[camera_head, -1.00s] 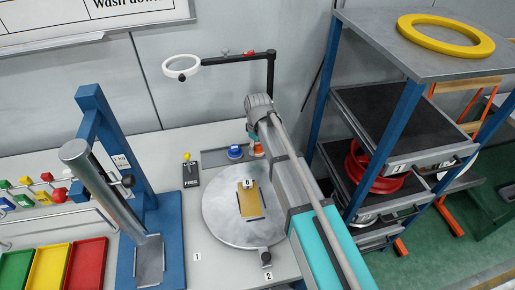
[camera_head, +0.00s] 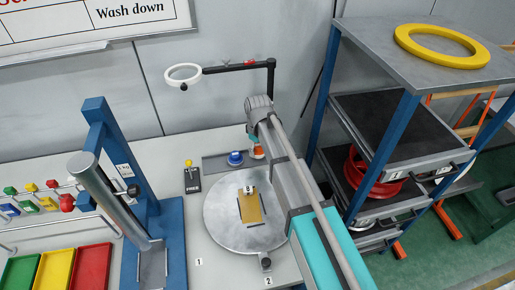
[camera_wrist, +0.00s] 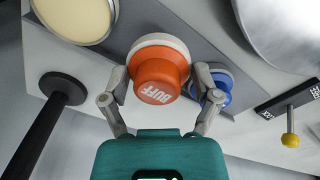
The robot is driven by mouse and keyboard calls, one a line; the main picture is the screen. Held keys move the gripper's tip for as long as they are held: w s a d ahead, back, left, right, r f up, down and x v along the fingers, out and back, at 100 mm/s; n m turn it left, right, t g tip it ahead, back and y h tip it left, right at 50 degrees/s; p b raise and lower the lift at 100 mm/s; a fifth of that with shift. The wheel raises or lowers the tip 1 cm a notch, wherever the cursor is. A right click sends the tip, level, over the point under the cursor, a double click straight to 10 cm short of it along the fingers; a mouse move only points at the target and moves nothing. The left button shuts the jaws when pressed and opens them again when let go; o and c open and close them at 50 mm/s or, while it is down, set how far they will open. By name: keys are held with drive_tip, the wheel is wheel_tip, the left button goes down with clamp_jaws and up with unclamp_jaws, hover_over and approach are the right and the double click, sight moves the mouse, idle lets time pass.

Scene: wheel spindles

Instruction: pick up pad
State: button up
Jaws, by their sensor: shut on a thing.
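An orange pad marked BUFF (camera_wrist: 160,80), with a white base, sits between the two fingers of my gripper (camera_wrist: 160,98) in the wrist view. My gripper is shut on its orange body. In the head view the orange pad (camera_head: 257,153) shows beside my gripper, over the grey tray strip at the back of the bench. Whether its base touches the strip is hard to tell. A blue pad (camera_head: 235,158) stands just left of it; it also shows partly behind the right finger in the wrist view (camera_wrist: 222,90).
A round metal turntable (camera_head: 220,225) with a tan block (camera_head: 250,208) lies in front. A yellow-knobbed lever (camera_head: 190,175) is to the left. A black magnifier post (camera_head: 271,95) rises behind. A cream disc (camera_wrist: 75,15) lies near the pad. A shelf rack (camera_head: 335,75) stands right.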

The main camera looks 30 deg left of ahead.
drive_tip(key=s+r+p, duration=0.9)
drive_tip(key=s+r, duration=0.1)
drive_tip(key=s, duration=0.4)
drive_tip(key=shift+d, duration=0.3)
drive_tip(key=shift+r, duration=0.1)
drive_tip(key=o, duration=0.7)
drive_tip(key=c, duration=0.4)
drive_tip(key=shift+f+b, duration=1.1)
drive_tip(key=shift+f, duration=0.25)
